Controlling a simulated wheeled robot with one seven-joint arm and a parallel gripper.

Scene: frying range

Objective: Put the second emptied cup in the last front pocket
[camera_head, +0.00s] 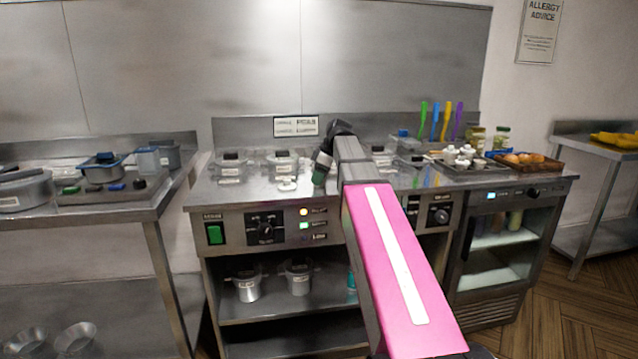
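Several small white cups (465,152) stand in a dark tray (452,168) on the right half of the steel counter. The tray's pockets are too small to make out, and I cannot tell which cups are empty. My gripper (320,172) is at the far end of my pink arm, low over the middle of the counter, left of the tray. A dark green patch shows at its tip. I cannot tell whether its fingers are open or shut, or whether they hold a cup. Small white pieces (287,184) lie on the counter just left of it.
Lidded pots (283,163) sit in the counter left of my gripper. Right of the tray are a wooden tray of orange-brown items (557,163) and jars (501,137). Coloured handles (447,121) stand behind. My arm hides the counter's middle front.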

